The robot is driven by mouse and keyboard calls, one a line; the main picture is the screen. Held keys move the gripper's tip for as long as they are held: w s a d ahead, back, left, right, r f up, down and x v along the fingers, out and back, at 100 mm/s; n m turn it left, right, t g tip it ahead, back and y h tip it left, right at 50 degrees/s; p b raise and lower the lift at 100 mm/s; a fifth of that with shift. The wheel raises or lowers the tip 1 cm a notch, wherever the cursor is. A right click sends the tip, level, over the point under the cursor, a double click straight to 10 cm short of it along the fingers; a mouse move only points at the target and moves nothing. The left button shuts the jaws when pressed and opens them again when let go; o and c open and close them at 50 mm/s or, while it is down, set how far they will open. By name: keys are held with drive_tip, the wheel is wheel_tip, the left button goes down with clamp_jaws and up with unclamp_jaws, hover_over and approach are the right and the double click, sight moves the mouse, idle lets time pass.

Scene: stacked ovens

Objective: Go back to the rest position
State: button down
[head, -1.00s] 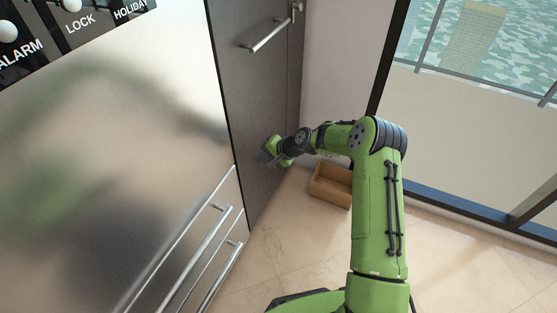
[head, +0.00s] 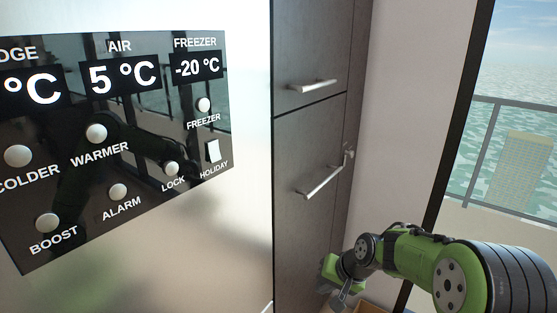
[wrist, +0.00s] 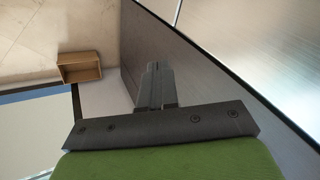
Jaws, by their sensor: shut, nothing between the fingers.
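My gripper (head: 338,299) is low in the head view, at the end of my green arm, in front of the dark cabinet's lower door. In the wrist view my gripper (wrist: 156,80) has its grey fingers together with nothing between them. The fingers point along the dark cabinet panel (wrist: 190,75). I cannot tell whether they touch it. My arm bends down from the lower right corner of the head view.
A steel fridge with a black control panel (head: 115,140) fills the left. The dark cabinet has bar handles (head: 320,180). A wooden box (wrist: 79,67) lies on the tiled floor (wrist: 40,35). A window (head: 520,130) is at right.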

drive_tip(key=s+d+r+n+h+p, duration=0.1)
drive_tip(key=s+r+n+h+p, duration=0.15)
drive_tip(key=s+r, duration=1.1)
drive_tip(key=s+d+r+h+p, duration=0.1)
drive_tip(key=s+r, duration=0.2)
drive_tip(key=s, duration=0.4)
drive_tip(key=s+d+r+t+p, duration=0.1)
drive_tip(key=s+r+p, duration=0.1)
drive_tip(key=s, duration=0.6)
drive_tip(key=shift+d+r+n+h+p, duration=0.3)
drive_tip(key=shift+d+r+n+h, duration=0.05)
drive_tip(key=shift+r, duration=0.05)
